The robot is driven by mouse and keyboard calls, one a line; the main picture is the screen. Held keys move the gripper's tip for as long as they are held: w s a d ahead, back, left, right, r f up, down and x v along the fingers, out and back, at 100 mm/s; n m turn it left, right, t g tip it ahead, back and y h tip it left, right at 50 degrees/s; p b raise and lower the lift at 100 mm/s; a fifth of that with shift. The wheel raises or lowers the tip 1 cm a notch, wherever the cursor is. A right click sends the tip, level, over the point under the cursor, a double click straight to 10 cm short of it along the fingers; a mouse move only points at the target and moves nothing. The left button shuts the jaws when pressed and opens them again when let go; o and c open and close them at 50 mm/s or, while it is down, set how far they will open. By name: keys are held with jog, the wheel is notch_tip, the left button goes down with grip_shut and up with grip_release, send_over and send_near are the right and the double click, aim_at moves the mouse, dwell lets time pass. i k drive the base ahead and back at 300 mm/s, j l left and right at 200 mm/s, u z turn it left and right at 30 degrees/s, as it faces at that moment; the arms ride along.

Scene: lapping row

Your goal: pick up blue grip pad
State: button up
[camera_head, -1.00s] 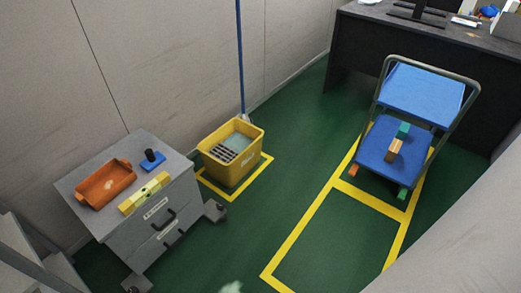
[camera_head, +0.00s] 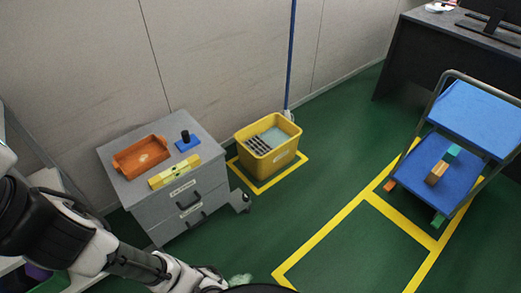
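A blue pad with an upright black knob (camera_head: 187,143), which looks like the blue grip pad, sits on top of the grey drawer cabinet (camera_head: 207,154). It stands right of an orange tray (camera_head: 141,158) and behind a yellow block-like level (camera_head: 173,172). Nothing covers it. My arm comes in from the left and runs along the bottom edge, well below and in front of the cabinet. I make out no gripper fingers; the arm's end is not shown clearly.
A yellow mop bucket (camera_head: 268,142) with a blue-handled mop stands right of the cabinet, inside a yellow floor outline. A blue cart (camera_head: 446,171) carrying several small blocks stands at the right. A dark desk (camera_head: 448,62) is behind it. Green floor between bucket and cart is clear.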

aim_at(188, 141)
jog(key=i+u, duration=0.2)
jog(key=u, duration=0.25)
jog(key=i+l+u, duration=0.2)
jog(key=u, duration=0.3)
jog(key=i+l+u, duration=0.15)
jog(key=i+l, duration=0.15)
jog(key=i+l+u, duration=0.2)
jog(key=l, duration=0.35)
jog(key=i+l, duration=0.55)
jog(key=l, duration=0.15)
